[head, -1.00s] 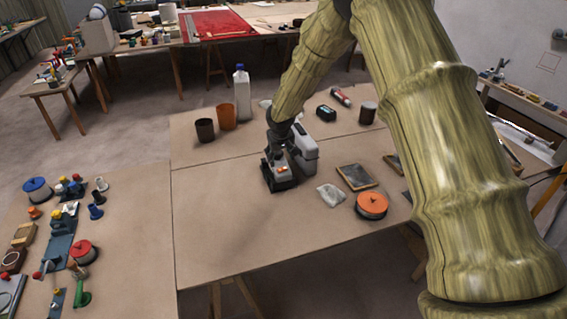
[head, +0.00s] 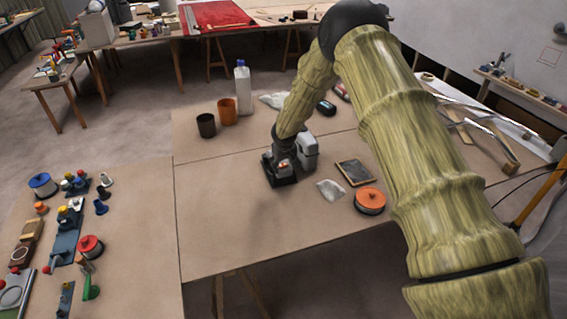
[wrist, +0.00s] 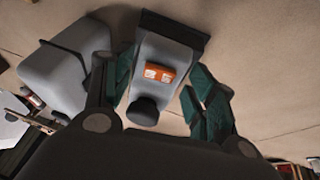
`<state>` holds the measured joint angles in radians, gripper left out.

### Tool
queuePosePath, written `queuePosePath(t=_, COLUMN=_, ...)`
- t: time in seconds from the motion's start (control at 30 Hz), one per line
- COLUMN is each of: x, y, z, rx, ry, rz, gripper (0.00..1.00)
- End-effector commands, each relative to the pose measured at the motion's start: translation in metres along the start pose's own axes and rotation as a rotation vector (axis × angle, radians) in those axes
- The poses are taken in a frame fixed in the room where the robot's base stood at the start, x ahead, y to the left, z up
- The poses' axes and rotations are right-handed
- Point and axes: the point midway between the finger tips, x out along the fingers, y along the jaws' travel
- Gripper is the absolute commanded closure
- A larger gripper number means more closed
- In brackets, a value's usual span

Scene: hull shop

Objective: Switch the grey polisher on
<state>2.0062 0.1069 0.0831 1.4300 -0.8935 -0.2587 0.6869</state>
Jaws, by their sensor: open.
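The grey polisher (head: 282,179) stands on the table on its dark base, under my gripper. In the wrist view the polisher (wrist: 160,50) shows its grey body, a dark knob at the near end and an orange switch (wrist: 158,73) with two pale marks on top. My gripper (wrist: 163,66) is open, its teal-padded fingers spread to either side of the polisher's body, with the switch between them. I cannot tell whether either finger touches it. In the head view my gripper (head: 284,153) hides the switch.
A pale grey, rounded box-like thing (head: 308,150) stands close behind the polisher and shows left of my gripper in the wrist view (wrist: 65,72). A crumpled cloth (head: 331,190), a framed dark plate (head: 355,172) and an orange-topped tin (head: 370,201) lie to the right. The table's left front is clear.

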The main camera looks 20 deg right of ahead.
Motion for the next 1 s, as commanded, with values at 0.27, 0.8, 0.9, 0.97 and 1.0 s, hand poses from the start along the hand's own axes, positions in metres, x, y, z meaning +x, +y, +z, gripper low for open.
queuePosePath(t=0.27, x=0.0113, y=-0.0008, z=-0.0001, rx=-0.001, ry=0.0, rz=0.0, gripper=0.43)
queuePosePath(t=0.8, x=0.0121, y=-0.0009, z=-0.0002, rx=-0.001, ry=0.001, rz=0.0, gripper=0.89)
queuePosePath(t=0.9, x=0.0121, y=-0.0007, z=-0.0001, rx=-0.001, ry=0.0, rz=-0.001, gripper=0.89)
queuePosePath(t=0.97, x=0.0123, y=-0.0003, z=0.0, rx=0.002, ry=0.0, rz=-0.004, gripper=0.89)
queuePosePath(t=1.0, x=0.0126, y=0.0003, z=0.0003, rx=0.005, ry=0.0, rz=-0.009, gripper=0.89)
